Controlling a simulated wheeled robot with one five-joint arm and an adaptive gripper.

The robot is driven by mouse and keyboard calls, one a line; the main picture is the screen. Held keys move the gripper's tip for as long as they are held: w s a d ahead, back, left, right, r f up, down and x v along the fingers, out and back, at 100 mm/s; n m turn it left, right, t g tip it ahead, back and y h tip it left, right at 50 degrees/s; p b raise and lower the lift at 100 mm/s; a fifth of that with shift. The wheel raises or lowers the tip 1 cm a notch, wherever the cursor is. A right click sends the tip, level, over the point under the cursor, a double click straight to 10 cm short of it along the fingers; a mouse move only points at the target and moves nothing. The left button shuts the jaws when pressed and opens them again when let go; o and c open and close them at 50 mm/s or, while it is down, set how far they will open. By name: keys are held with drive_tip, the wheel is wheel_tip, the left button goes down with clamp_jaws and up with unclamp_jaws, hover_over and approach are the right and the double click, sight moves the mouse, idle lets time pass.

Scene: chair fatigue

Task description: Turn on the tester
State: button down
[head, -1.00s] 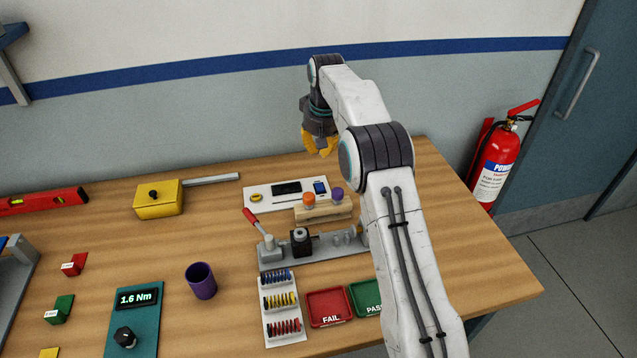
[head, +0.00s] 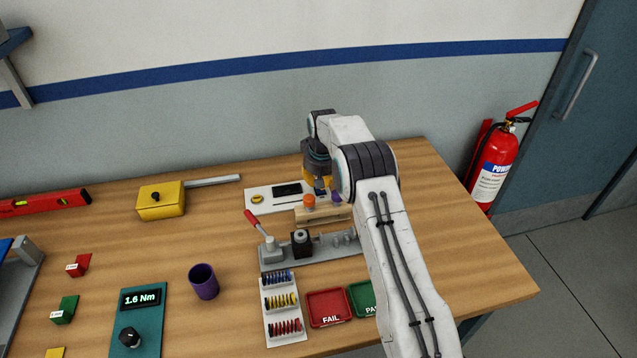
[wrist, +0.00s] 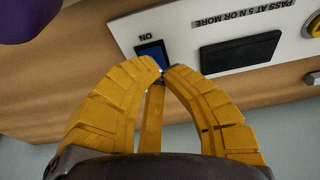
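The tester (head: 262,207) is a white panel near the back of the table, with a dark display (head: 287,190) and a yellow knob. In the wrist view its panel (wrist: 180,28) reads "PASS AT 5 N OR MORE", beside the dark display (wrist: 240,52). The blue switch (wrist: 149,50), marked "ON", lies right at my fingertips, which partly cover it. I cannot tell whether they touch it. My gripper (wrist: 163,70) has its yellow fingertips together, with nothing seen between them. In the head view my gripper (head: 319,184) points down over the tester's right end.
A wooden block (head: 312,215) with an orange and a purple piece stands just in front of the tester. A grey fixture with a red lever (head: 252,218) is nearer. A yellow box (head: 161,204) stands to the left.

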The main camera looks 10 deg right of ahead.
drive_tip(key=shift+f, duration=0.6)
drive_tip(key=shift+s+f+b, duration=0.2)
drive_tip(key=shift+f+b, duration=0.5)
drive_tip(key=shift+b, duration=0.4)
drive_tip(key=shift+r, duration=0.3)
drive_tip(key=shift+p, duration=0.3)
drive_tip(key=shift+w+r+p, duration=0.1)
drive_tip(key=shift+w+p, duration=0.05)
drive_tip(key=shift+p, duration=0.15)
drive_tip(key=shift+w+r+p, duration=0.1)
drive_tip(key=shift+w+p, duration=0.4)
drive_tip(key=shift+p, duration=0.15)
drive_tip(key=shift+w, duration=0.1)
